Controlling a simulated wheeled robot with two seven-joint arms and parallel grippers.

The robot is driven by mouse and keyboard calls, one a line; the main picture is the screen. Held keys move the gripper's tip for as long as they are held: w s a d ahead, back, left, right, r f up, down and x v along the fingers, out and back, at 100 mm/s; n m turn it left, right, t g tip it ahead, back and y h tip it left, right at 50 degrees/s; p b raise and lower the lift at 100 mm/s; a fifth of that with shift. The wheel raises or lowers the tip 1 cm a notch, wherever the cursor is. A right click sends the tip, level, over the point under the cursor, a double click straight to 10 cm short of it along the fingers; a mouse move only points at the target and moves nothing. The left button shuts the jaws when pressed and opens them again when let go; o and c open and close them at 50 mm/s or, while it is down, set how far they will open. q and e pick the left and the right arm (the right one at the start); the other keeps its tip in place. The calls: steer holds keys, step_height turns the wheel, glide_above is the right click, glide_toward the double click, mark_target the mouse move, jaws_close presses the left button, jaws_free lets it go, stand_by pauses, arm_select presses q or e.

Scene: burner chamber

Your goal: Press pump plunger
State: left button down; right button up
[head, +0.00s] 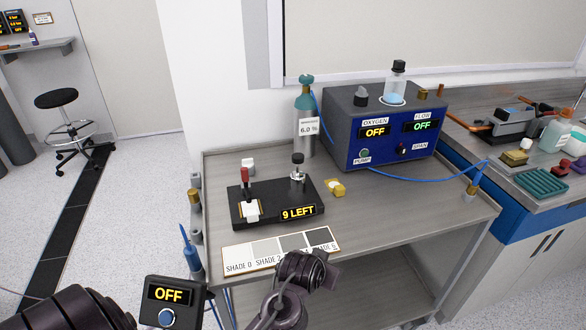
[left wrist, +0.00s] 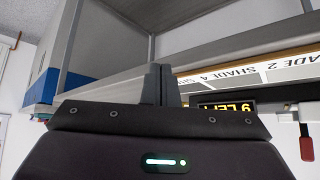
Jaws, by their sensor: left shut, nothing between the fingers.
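The pump (head: 270,210) is a black block on the cart, with a lit "9 LEFT" display (head: 298,212). Its plunger (head: 298,167), a metal stem with a black knob, stands upright at the block's back right. A red-handled lever (head: 244,180) and a white paper patch are at its left. In the left wrist view, my left gripper (left wrist: 161,84) is shut and empty, in front of the cart edge near the shade card. A dark arm part of mine shows at the card's lower right in the head view; its fingers are not clear there. My right gripper is not in view.
The shade card (head: 280,250) lies at the cart's front edge. A blue analyser (head: 380,130) reading "OFF" and a grey-green cylinder (head: 304,110) stand behind the pump. An "OFF" box (head: 172,300) is at the front left.

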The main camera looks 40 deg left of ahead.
arm_select(q)
steer(key=w+a+r+n+y, duration=0.4)
steer(key=w+a+r+y, duration=0.1)
steer(key=r, duration=0.5)
steer(key=w+a+r+n+t+y, duration=0.1)
steer(key=w+a+r+n+y, duration=0.4)
steer(key=r, duration=0.6)
steer(key=w+a, duration=0.2)
steer(key=w, duration=0.1)
steer(key=shift+w+y, duration=0.2)
steer(key=shift+y, duration=0.1)
steer(key=shift+f, duration=0.1)
steer(key=p, duration=0.2)
glide_above(298, 166)
steer(key=s+d, duration=0.1)
steer(key=d, duration=0.1)
step_height(298, 166, down, 5)
steer(key=shift+a+f+t, duration=0.15)
steer(key=shift+f+t, duration=0.15)
steer(key=shift+f, duration=0.45)
